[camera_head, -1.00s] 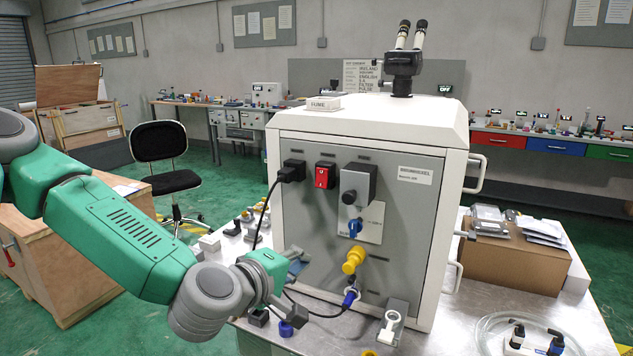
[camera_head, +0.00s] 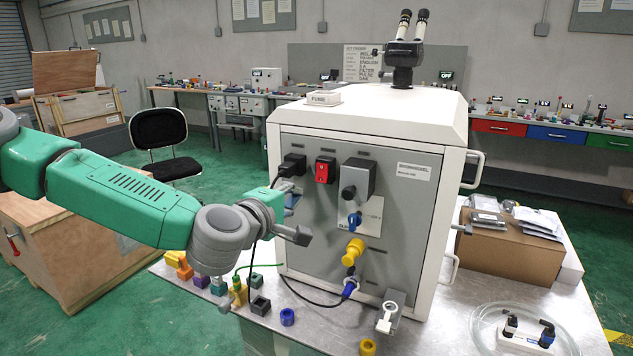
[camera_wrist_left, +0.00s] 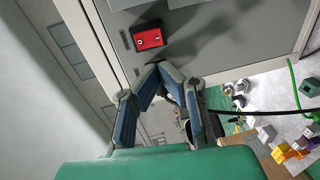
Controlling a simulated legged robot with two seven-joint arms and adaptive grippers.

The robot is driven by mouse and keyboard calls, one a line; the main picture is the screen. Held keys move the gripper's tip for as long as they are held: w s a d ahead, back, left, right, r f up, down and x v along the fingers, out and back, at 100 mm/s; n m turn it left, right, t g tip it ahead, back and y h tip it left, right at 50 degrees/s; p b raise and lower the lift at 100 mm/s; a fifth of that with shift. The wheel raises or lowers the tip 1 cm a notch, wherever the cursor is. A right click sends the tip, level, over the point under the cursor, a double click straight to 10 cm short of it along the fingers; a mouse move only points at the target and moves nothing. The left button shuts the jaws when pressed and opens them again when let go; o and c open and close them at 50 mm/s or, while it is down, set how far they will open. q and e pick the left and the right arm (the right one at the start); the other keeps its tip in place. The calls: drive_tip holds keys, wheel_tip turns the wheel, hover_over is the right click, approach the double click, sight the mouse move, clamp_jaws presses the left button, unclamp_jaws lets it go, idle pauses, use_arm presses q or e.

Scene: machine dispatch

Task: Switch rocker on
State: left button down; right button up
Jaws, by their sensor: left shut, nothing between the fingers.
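The red rocker switch (camera_head: 325,171) is on the upper left of the grey front panel (camera_head: 385,215) of a white machine. It also shows in the left wrist view (camera_wrist_left: 148,38), with small white marks on its face; I cannot tell which side is pressed. My left gripper (camera_head: 292,198) is in front of the panel's left edge, below and left of the rocker. In the left wrist view the left gripper's fingertips (camera_wrist_left: 157,66) are together, empty, and appear just below the rocker, with a visible gap. My right gripper is not in view.
A black plug (camera_head: 292,165) with a cable sits left of the rocker. A grey box with a black knob (camera_head: 349,192), a blue knob (camera_head: 354,219) and a yellow connector (camera_head: 352,252) are to the right. Several coloured blocks lie on the table below my arm.

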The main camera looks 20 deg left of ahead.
sight(320, 181)
use_arm(q)
drive_tip(key=w, duration=0.3)
drive_tip(key=w+f+p, duration=0.1)
drive_tip(key=w, duration=0.2)
drive_tip(key=w+p, duration=0.1)
drive_tip(key=w, duration=0.3)
drive_tip(key=shift+d+f, duration=0.2)
drive_tip(key=shift+f, duration=0.05)
